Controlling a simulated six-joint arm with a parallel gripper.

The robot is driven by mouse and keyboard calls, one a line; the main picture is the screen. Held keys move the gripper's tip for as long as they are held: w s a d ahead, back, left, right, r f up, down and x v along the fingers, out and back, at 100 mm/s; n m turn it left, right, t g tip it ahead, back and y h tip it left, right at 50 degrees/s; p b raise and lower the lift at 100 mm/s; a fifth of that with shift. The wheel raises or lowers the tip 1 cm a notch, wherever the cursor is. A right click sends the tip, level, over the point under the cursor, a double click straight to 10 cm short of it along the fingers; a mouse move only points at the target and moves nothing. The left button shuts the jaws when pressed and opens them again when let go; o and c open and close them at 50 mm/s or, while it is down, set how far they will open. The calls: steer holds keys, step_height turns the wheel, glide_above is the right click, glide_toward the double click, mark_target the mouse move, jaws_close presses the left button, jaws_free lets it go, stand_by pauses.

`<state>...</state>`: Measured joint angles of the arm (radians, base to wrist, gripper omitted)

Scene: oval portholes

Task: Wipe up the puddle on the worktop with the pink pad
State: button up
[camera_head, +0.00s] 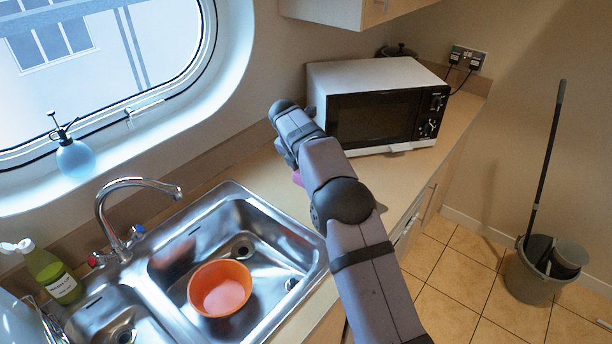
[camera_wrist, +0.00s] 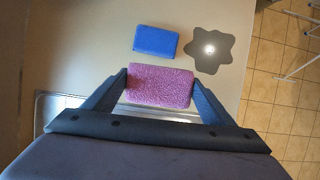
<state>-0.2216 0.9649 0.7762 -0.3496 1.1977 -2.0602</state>
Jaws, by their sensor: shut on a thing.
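The pink pad (camera_wrist: 160,86) is a rough, rounded block held between the two fingers of my gripper (camera_wrist: 160,88) in the wrist view. My gripper is shut on it, one finger at each short end. The puddle (camera_wrist: 211,50) is a dark, wavy-edged patch with a bright glint, ahead and to the right of the pad on the worktop (camera_wrist: 90,45). The pad does not overlap the puddle in this view. In the head view only a sliver of the pink pad (camera_head: 297,178) shows beside my arm, and the puddle is hidden.
A blue pad (camera_wrist: 155,41) lies left of the puddle. The steel sink (camera_head: 240,215) with an orange bowl (camera_head: 220,288) is left of my arm. A microwave (camera_head: 375,105) stands at the back of the worktop. A mop bucket (camera_head: 540,270) is on the floor at right.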

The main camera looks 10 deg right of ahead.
steer(key=shift+m+g+h, duration=0.3)
steer(key=shift+m, duration=0.6)
steer(key=d+r, duration=0.1)
steer(key=d, duration=0.2)
steer(key=d+r+p, duration=0.1)
steer(key=d, duration=0.2)
steer(key=d+r+p, duration=0.1)
steer(key=d+r, duration=0.1)
steer(key=d, duration=0.2)
steer(key=s+d+f+m+p, duration=0.1)
steer(key=s+d, duration=0.1)
steer(key=d, duration=0.3)
steer(key=s+d+f+p, duration=0.1)
steer(key=s+d+p, duration=0.1)
steer(key=s+d, duration=0.15)
steer(key=w+f+n, duration=0.1)
steer(key=n, duration=0.1)
steer(key=w+a+f+n+t+y, duration=0.1)
steer(key=w+n, duration=0.1)
steer(key=w+a+f+n, duration=0.1)
steer(key=n, duration=0.2)
steer(key=shift+w+f+y+b, duration=0.2)
steer(key=shift+y+b, duration=0.1)
steer(key=shift+y, duration=0.1)
steer(key=shift+t, duration=0.3)
steer(key=shift+f, duration=0.1)
step_height(320, 180, down, 8)
steer(key=b, duration=0.7)
